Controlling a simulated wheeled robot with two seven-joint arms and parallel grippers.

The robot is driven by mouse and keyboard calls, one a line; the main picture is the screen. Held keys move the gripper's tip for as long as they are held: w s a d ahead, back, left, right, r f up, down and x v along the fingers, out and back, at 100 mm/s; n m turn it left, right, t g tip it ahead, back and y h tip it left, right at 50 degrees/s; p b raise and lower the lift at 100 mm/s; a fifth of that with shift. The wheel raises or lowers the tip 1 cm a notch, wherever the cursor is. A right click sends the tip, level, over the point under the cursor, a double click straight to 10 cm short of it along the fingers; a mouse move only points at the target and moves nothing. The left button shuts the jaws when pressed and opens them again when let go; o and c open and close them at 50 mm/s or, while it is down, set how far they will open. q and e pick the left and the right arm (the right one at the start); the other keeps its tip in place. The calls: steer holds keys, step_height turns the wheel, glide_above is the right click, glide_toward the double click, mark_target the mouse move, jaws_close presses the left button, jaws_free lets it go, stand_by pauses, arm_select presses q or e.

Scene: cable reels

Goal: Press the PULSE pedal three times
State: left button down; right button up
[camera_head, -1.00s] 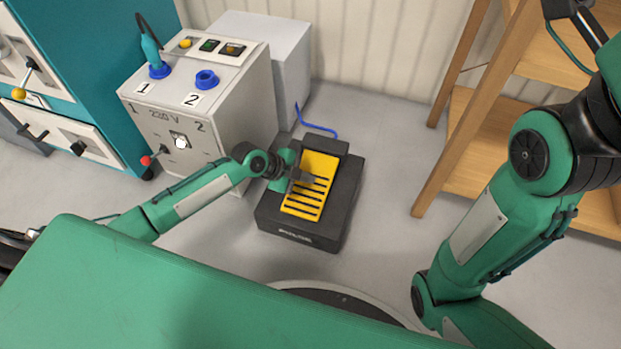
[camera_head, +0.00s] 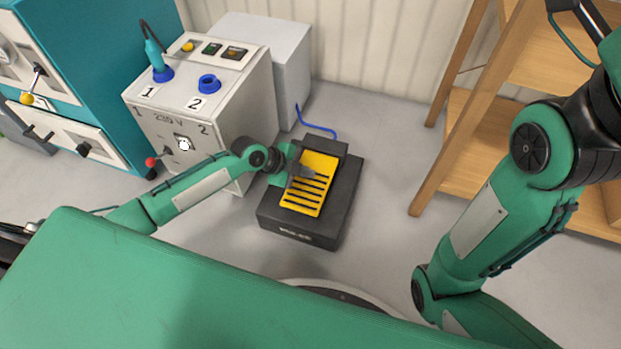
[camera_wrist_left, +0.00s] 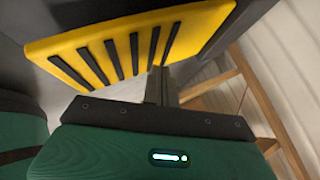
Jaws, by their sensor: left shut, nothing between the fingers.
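The pedal is a dark box (camera_head: 338,215) on the floor with a yellow slotted plate (camera_head: 301,207). Lettering on its front is too blurred to read surely. My left gripper (camera_head: 307,180) is shut and empty, its fingers over the middle of the yellow plate. In the left wrist view, the shut fingers (camera_wrist_left: 161,86) point at the yellow plate (camera_wrist_left: 95,48) and overlap its slotted part. I cannot tell whether the fingertips touch the plate or how far it is pressed. My right arm stands at the right, but its gripper does not show clearly.
A grey cabinet (camera_head: 235,115) with blue sockets numbered 1 and 2 stands left of the pedal, close to my left forearm. A blue cable (camera_head: 317,127) runs behind the pedal. A wooden shelf (camera_head: 450,150) stands at the right. Floor between pedal and shelf is clear.

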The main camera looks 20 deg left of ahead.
mark_target(306, 181)
arm_select(q)
steer(key=shift+r+p, duration=2.1)
steer(key=shift+r, duration=0.5)
steer(key=shift+f, duration=0.1)
stand_by(0.4)
